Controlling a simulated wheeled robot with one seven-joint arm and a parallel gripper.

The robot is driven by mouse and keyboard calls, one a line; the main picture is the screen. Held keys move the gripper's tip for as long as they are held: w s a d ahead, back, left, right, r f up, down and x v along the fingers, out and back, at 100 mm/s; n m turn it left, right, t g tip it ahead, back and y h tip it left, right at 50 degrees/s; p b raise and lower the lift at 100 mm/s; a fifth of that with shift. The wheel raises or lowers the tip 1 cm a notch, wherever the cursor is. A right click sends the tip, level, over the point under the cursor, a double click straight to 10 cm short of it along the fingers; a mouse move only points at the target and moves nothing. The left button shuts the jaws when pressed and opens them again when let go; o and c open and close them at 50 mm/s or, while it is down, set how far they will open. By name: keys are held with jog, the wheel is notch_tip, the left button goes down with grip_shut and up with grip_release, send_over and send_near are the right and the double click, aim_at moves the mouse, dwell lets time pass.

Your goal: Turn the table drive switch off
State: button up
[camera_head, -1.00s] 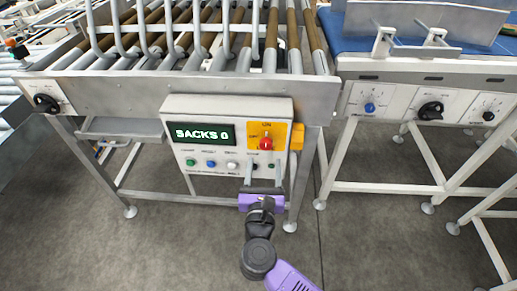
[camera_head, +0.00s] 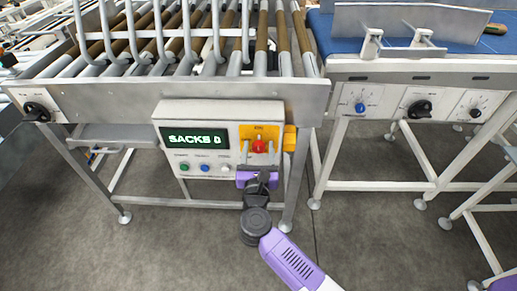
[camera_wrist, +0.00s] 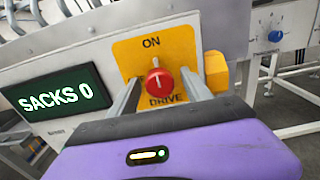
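The table drive switch is a red knob (camera_head: 259,147) on a yellow plate (camera_wrist: 136,58) on the front of a control box. In the wrist view the knob (camera_wrist: 160,80) has a white mark pointing up towards the word ON, with DRIVE printed below. My gripper (camera_head: 258,158) is open in front of the plate. In the wrist view its two fingers (camera_wrist: 160,84) appear to the left and right of the knob, with a gap on each side. I cannot tell whether the tips reach level with the knob.
The box carries a green SACKS 0 display (camera_head: 197,138) and several small buttons (camera_head: 205,168) below it. A yellow block (camera_head: 290,138) sticks out at the box's right side. The roller table (camera_head: 180,97) stands above; a blue-belted conveyor (camera_head: 345,42) with knobs is at right.

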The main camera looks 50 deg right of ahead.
grip_shut()
jog(key=shift+r+n+p, duration=0.1)
jog(key=shift+n+p, duration=0.2)
jog(key=shift+p, duration=0.1)
jog(key=n+p, duration=0.2)
jog(key=n, duration=0.1)
jog(key=shift+r, duration=0.1)
jog(key=n+p, duration=0.4)
jog(key=n, duration=0.1)
jog(key=n+p, duration=0.3)
jog(key=n, duration=0.1)
jog(key=shift+n, duration=0.4)
jog(key=n+p, duration=0.2)
jog(key=n, duration=0.2)
jog(key=shift+p, duration=0.3)
jog(key=shift+f+n, duration=0.2)
jog(key=shift+n, duration=0.2)
